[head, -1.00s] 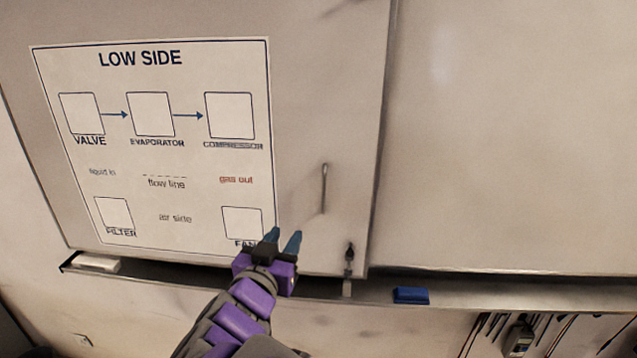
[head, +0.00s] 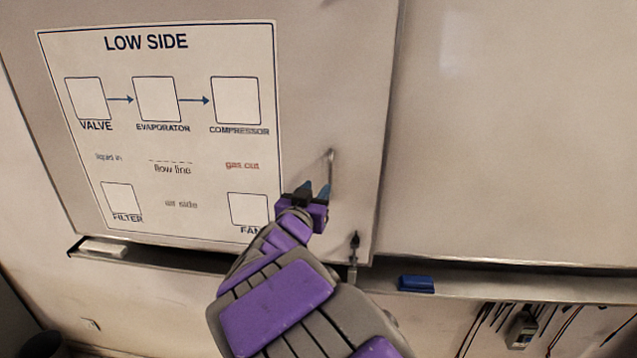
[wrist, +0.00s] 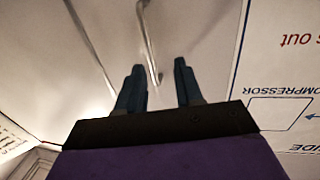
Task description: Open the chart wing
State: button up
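The chart wing (head: 355,90) is a pale panel carrying the LOW SIDE chart. A thin upright bar handle (head: 331,172) sits near its right edge, and it also shows in the wrist view (wrist: 148,45). My gripper (head: 316,188) is just left of the handle's lower part, in front of the panel. A small dark latch (head: 354,250) hangs at the wing's lower right corner.
A ledge (head: 480,284) runs below the board, with a blue eraser (head: 416,284) and a white block (head: 103,247) on it. The bare board (head: 520,130) fills the right. Tools (head: 522,328) hang below the ledge at the right.

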aim_at(330, 179)
jog(key=w+d, duration=0.3)
jog(key=shift+w+d+r, duration=0.2)
jog(key=shift+w+d, duration=0.15)
jog(key=shift+w, duration=0.05)
jog(key=shift+w+a+f, duration=0.1)
jog(key=shift+w, duration=0.4)
jog(key=shift+w+a, duration=0.2)
jog(key=shift+a, duration=0.2)
jog(key=shift+s+a+f, duration=0.1)
jog(key=shift+a, duration=0.6)
jog(key=shift+d, duration=0.9)
jog(key=c, duration=0.5)
jog(key=shift+c, duration=0.5)
jog(key=shift+a, duration=0.3)
grip_shut()
